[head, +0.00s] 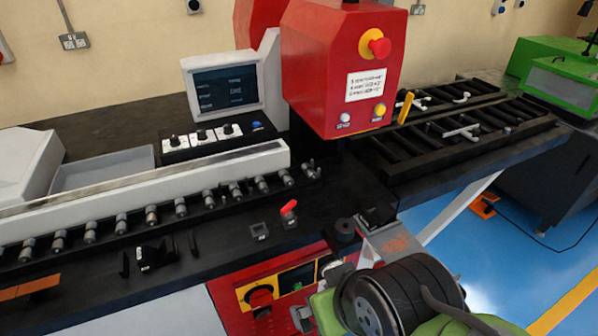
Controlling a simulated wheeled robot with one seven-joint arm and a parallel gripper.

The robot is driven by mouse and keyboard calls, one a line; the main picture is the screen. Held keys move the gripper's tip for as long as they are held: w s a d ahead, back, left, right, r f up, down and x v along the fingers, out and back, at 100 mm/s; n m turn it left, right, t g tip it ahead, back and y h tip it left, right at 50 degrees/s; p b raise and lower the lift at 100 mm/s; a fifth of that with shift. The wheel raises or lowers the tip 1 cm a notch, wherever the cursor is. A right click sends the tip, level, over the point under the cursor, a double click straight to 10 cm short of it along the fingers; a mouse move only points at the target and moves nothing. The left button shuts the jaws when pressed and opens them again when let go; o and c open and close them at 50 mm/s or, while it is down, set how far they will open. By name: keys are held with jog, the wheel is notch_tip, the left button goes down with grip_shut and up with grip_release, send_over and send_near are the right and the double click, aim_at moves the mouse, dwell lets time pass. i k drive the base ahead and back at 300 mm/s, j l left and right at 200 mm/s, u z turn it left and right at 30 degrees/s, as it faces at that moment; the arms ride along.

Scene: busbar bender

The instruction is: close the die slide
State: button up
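The busbar bender has a red head (335,75) above a black table. I cannot clearly pick out the die slide; the dark area under the red head is in shadow and partly behind my arm. A small round black part (344,230) stands at the table's front edge, just left of my gripper (374,216). My gripper is at the front edge, below and right of the red head. Its fingers are dark and small against the black table, so I cannot see whether they are apart or touching anything.
A roller rail (150,212) runs along the left. A small red-handled lever (288,208) rises from the table left of my gripper. A slatted black support (460,125) with a yellow handle (405,107) extends right. A red control panel (275,285) is below the edge. Blue floor is open at right.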

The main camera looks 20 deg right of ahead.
aim_at(394, 242)
jog(key=k+l+z, duration=0.25)
jog(key=z, duration=0.2)
jog(key=k+l+z, duration=0.3)
jog(key=z, duration=0.2)
jog(key=i+u, duration=0.1)
jog(key=u, duration=0.7)
jog(key=i+l+u, duration=0.1)
jog(key=u, duration=0.25)
jog(key=l+u, duration=0.15)
jog(key=u, duration=0.25)
